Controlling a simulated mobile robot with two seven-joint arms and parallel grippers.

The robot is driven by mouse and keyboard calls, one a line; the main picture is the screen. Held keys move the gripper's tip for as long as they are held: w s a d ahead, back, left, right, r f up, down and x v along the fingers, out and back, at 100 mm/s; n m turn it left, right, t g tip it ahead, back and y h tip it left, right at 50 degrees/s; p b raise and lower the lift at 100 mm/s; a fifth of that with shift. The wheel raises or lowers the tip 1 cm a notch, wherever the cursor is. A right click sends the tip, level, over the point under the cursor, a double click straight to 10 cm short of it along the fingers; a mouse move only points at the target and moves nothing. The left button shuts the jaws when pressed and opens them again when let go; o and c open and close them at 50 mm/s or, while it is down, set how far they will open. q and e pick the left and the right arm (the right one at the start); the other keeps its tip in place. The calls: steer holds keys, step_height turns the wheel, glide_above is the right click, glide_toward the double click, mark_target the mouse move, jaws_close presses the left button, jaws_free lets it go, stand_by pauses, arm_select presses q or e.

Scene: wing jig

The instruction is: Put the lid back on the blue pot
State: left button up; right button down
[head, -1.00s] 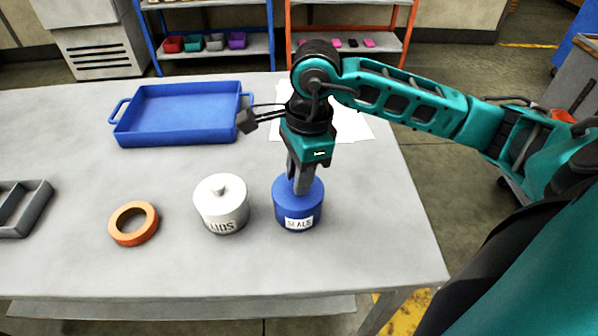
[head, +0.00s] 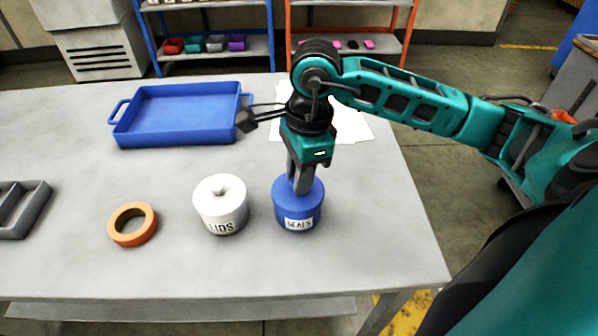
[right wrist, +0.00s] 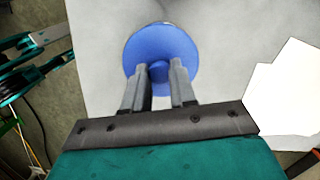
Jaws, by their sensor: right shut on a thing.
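The blue pot (head: 298,217), labelled SEALS, stands upright on the table near its front right part. A blue lid (head: 312,187) sits at its top, and it also shows from above as a round disc in the right wrist view (right wrist: 160,45). My right gripper (head: 302,188) points down at the pot. In the right wrist view, its fingers (right wrist: 160,72) are shut on the small knob at the lid's middle. The fingers hide part of the lid, and I cannot tell whether it is fully seated. My left gripper is not in view.
A white lidded pot (head: 221,208) labelled LIDS stands just left of the blue pot. An orange ring (head: 132,238), a grey divided tray (head: 40,208) and a blue tray (head: 180,110) are farther left. White paper (head: 352,127) lies behind my gripper.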

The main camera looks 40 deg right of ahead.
steer(key=shift+c, duration=1.8)
jaws_free()
steer(key=shift+r, duration=0.1)
steer(key=shift+r+p, duration=2.2)
steer(key=shift+r, duration=1.25)
jaws_close()
steer(key=shift+f, duration=0.1)
